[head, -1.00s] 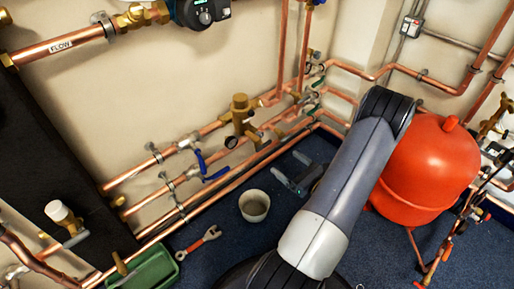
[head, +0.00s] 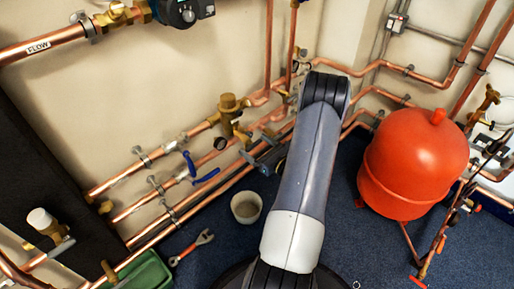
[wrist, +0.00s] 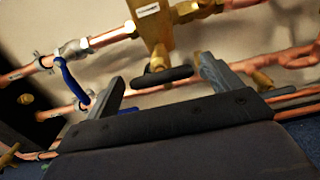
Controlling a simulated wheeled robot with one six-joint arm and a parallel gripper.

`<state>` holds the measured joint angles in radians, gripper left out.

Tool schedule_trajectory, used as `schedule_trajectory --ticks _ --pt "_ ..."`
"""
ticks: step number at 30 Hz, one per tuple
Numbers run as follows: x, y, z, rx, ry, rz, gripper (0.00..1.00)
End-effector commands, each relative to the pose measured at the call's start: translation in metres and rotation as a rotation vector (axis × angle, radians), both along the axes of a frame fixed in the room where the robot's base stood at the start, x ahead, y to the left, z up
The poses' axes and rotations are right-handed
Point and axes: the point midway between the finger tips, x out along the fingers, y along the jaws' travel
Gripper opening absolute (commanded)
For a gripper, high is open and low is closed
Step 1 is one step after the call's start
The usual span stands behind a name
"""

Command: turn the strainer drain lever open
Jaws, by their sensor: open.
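The brass strainer (head: 230,112) sits on the upper copper pipe along the wall. It fills the top middle of the wrist view (wrist: 155,35). Its black drain lever (wrist: 162,76) lies roughly sideways under the brass body, and its dark round end shows in the head view (head: 220,143). My gripper (wrist: 162,72) is open and empty. Its two grey fingers stand left and right of the lever in the wrist view. I cannot tell whether the lever is fully between them or still beyond them. In the head view my gripper (head: 262,157) is partly hidden behind my arm.
Blue-handled valves (head: 190,165) stand left of the strainer, one close to the left finger in the wrist view (wrist: 72,82). Copper pipes run below. A bucket (head: 246,207), a wrench (head: 190,248) and a green tray (head: 145,272) are on the floor. A red tank (head: 412,165) stands right.

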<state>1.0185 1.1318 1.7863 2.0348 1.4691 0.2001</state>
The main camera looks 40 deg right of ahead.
Motion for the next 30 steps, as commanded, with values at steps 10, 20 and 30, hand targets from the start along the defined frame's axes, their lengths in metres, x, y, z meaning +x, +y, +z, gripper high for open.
schedule_trajectory --ticks 10,20,30 --pt "-0.0001 -0.0001 0.0003 0.000 0.000 0.000 0.72" --pt "-0.0002 0.0000 0.0002 0.000 0.000 0.000 0.45" --pt "-0.0002 0.0000 -0.0010 -0.034 -0.004 0.000 0.41"
